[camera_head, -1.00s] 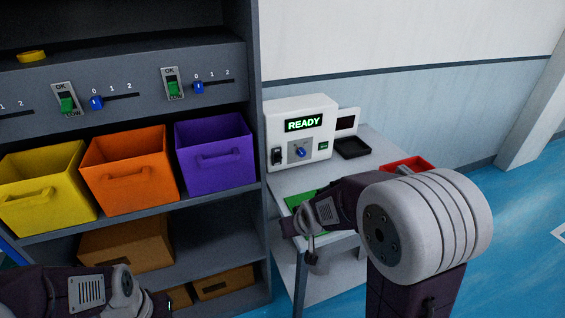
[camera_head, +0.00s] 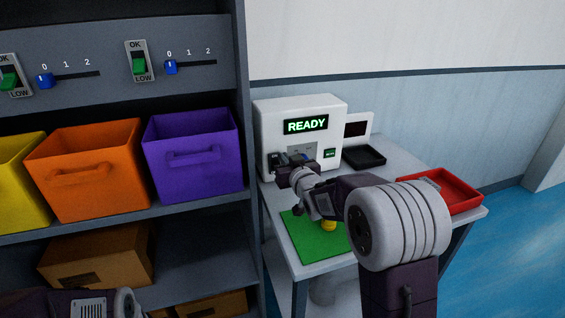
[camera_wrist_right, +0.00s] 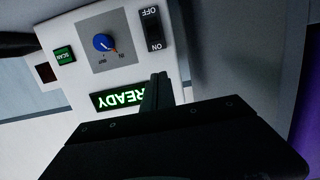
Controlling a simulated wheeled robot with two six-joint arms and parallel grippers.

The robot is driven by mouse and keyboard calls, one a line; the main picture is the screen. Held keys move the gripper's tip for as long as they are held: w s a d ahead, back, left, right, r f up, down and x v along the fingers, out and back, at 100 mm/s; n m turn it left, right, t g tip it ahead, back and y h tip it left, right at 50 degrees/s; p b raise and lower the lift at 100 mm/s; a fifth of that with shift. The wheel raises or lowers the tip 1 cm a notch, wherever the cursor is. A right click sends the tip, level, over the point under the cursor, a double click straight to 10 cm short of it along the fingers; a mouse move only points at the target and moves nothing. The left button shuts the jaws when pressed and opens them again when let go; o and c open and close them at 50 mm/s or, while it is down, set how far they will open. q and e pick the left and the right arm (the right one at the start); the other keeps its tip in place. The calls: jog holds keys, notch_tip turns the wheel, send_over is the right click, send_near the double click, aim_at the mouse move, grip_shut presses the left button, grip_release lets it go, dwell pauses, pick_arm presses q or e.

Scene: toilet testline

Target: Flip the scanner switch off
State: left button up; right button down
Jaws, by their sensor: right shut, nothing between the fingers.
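The white scanner (camera_head: 325,110) stands on the table and its display reads READY in green. In the right wrist view the scanner front (camera_wrist_right: 75,75) appears upside down. There the black rocker switch (camera_wrist_right: 152,30), marked OFF and ON, sits beside the grey panel with a blue knob (camera_wrist_right: 102,42). My right gripper (camera_head: 278,160) is at the scanner's front left, close to the switch, which it mostly hides in the head view. In the wrist view its shut fingers (camera_wrist_right: 160,88) are empty and point toward the switch, with a small gap visible. My left arm shows at the bottom left; its fingers are out of view.
A green mat (camera_head: 305,238) with a yellow object (camera_head: 328,226) lies below my right arm. A black tray (camera_head: 365,158) and a red tray (camera_head: 450,192) are on the table (camera_head: 400,160). A shelf with a purple bin (camera_head: 195,160) stands close on the left.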

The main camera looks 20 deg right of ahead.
jog(key=w, duration=0.2)
jog(key=w+f, duration=0.1)
jog(key=w, duration=0.4)
jog(key=shift+w+a+f, duration=0.15)
jog(key=shift+w, duration=0.15)
jog(key=f, duration=0.1)
jog(key=f+b, duration=0.1)
jog(key=f, duration=0.1)
jog(key=shift+s, duration=0.35)
jog(key=shift+s+f, duration=0.2)
jog(key=shift+f, duration=0.1)
